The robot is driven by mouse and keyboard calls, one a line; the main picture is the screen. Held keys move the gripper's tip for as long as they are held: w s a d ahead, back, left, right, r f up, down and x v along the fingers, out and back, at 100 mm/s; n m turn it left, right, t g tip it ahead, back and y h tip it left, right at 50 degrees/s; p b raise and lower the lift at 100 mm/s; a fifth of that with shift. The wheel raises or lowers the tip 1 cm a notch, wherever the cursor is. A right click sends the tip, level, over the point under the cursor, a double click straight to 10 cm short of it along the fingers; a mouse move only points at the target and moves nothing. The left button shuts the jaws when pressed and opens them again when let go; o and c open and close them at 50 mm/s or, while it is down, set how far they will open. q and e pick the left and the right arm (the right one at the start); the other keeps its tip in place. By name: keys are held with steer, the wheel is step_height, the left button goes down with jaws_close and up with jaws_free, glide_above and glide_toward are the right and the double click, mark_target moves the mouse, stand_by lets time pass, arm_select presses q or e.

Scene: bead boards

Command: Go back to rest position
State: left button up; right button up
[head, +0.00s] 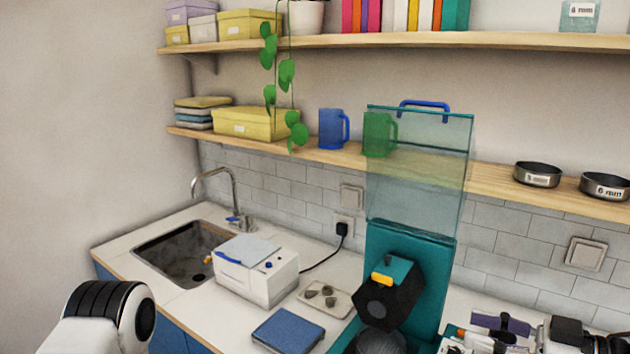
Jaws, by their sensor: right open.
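My right gripper (468,338) shows at the bottom right edge, partly cut off, at the end of a dark wrist that comes in from the right. It is open, to the right of the teal machine (408,265) and low in the picture. I cannot make out anything held between its fingers. A dark purple piece shows at the gripper; I cannot tell what it is. Of my left arm, only a white link with a black ribbed joint shows at the lower left. My left gripper is not in view.
The teal machine has a raised clear lid (418,190). A white box device (258,283), a small tray (325,300) and a blue book-like block (287,331) lie on the counter (185,312). A sink (185,255) is at left. Shelves (490,185) hold boxes, mugs and round pans.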

steer(key=s+a+f+m+g+h, duration=0.25)
steer(key=s+f, duration=0.25)
steer(key=f, duration=0.6)
steer(key=s+a+f+m+g+h, duration=0.2)
steer(key=s+f+g, duration=0.25)
steer(key=f, duration=0.75)
steer(key=s+a+f+m+g+h, duration=0.25)
steer(key=s+f, duration=0.35)
steer(key=f, duration=0.5)
steer(key=s+d+f+m+g+h, duration=0.1)
steer(key=s+f+m+h, duration=0.2)
steer(key=s+f, duration=0.35)
steer(key=w+d+f+m+t+h, duration=0.1)
steer(key=d+h, duration=0.3)
steer(key=d, duration=0.2)
steer(key=shift+w+d+f+m+b, duration=0.2)
steer(key=shift+w+m+b, duration=0.1)
steer(key=shift+b, duration=0.1)
steer(key=shift+s, duration=0.2)
